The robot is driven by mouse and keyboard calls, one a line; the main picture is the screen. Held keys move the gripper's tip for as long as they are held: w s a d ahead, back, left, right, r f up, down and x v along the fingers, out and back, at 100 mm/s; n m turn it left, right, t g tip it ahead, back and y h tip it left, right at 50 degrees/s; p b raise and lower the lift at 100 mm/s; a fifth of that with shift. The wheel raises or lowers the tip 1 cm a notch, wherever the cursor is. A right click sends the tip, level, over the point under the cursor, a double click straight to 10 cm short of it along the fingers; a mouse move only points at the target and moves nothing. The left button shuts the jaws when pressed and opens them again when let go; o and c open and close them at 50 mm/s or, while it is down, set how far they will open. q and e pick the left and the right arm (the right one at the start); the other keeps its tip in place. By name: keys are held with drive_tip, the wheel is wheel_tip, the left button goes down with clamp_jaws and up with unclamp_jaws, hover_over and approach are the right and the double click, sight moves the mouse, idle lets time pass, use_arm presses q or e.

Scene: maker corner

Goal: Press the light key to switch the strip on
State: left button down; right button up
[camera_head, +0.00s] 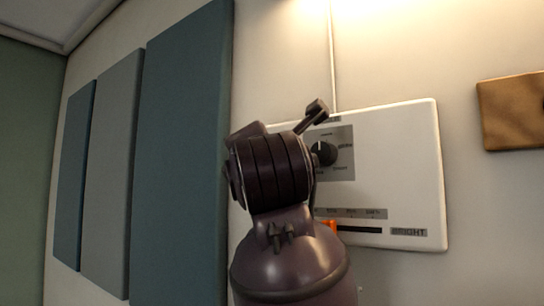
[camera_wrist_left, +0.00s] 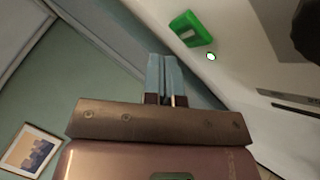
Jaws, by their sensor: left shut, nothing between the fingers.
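The light panel (camera_head: 403,180) is a white box on the wall in the head view. My left arm covers its left part, so the key is hidden there. In the left wrist view, a green key (camera_wrist_left: 190,29) with a pale mark sits on the panel, with a small bright green-rimmed lamp (camera_wrist_left: 211,56) beside it. My left gripper (camera_wrist_left: 165,60) is shut and empty. Its fingertips show below and left of the key, apart from it in the picture. The strip itself is not in view, but a warm glow lights the wall above the panel.
The panel also bears a dark rotary knob (camera_head: 324,153) and a slider with an orange handle (camera_head: 330,228), close to my arm. A thin cable (camera_head: 332,60) runs up the wall. Blue-grey wall panels (camera_head: 185,150) stand left and a brown board (camera_head: 511,111) hangs right.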

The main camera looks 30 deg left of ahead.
use_arm(q)
drive_tip(key=s, duration=0.5)
drive_tip(key=shift+a, duration=0.2)
idle(0.6)
